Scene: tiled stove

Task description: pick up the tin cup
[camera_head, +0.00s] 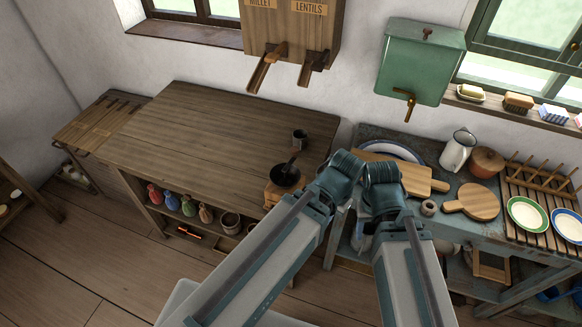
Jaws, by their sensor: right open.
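The tin cup (299,139) is a small dark grey cup. It stands upright on the wooden table (200,128), toward its right end, behind a coffee grinder. My right gripper (364,236) is open, but it is mostly hidden by my arm links and its fingers are hard to make out. It is to the right of the cup and nearer to me, apart from it. My left gripper is not in view.
The coffee grinder (284,181) stands close in front of the cup. Two wooden dispenser spouts (266,68) stick out from the wall box behind. A blue bench (463,217) with boards and plates is at the right. The table's left and middle are clear.

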